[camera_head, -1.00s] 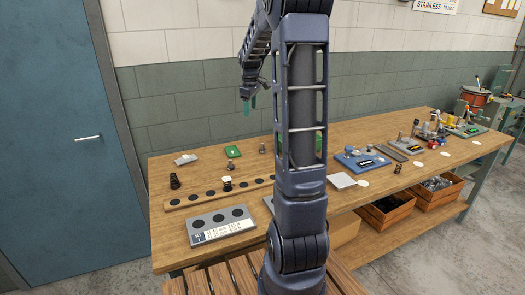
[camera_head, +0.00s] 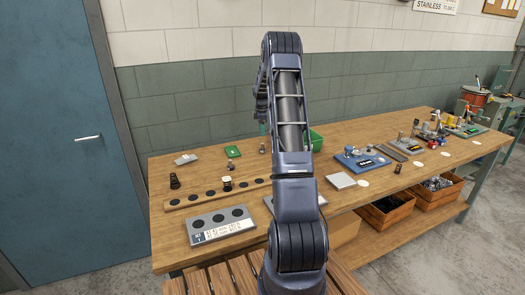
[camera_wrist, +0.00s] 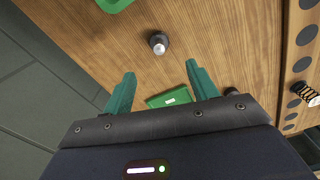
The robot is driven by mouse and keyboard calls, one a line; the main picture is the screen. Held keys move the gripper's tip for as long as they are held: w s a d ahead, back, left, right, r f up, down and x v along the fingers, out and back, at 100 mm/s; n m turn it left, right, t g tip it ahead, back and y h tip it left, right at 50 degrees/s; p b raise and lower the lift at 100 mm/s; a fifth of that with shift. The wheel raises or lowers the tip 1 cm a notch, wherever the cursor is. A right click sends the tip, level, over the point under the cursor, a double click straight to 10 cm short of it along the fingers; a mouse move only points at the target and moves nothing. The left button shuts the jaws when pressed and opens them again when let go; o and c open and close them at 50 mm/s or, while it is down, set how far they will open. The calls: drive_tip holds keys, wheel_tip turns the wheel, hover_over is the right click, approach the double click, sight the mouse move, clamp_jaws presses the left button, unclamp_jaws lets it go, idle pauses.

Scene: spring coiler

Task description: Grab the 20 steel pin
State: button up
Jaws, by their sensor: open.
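A small grey steel pin (camera_head: 262,147) stands upright near the back of the bench, left of my arm in the head view. In the wrist view the pin (camera_wrist: 158,43) shows its pale round top and a darker body, just beyond the fingertips and between their lines. I cannot read a number on it. My gripper (camera_wrist: 160,70) has two green fingers, spread apart with nothing between them. The pin is apart from both fingers. In the head view my arm hides most of the gripper; only a bit of green finger shows above the pin.
A green bin (camera_head: 316,141) stands right of the pin, partly behind my arm. The wall is behind.

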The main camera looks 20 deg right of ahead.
sight(262, 149)
drive_tip(key=shift+d+f, duration=0.15)
drive_tip(key=shift+f, duration=5.35)
drive_tip(key=c, duration=1.1)
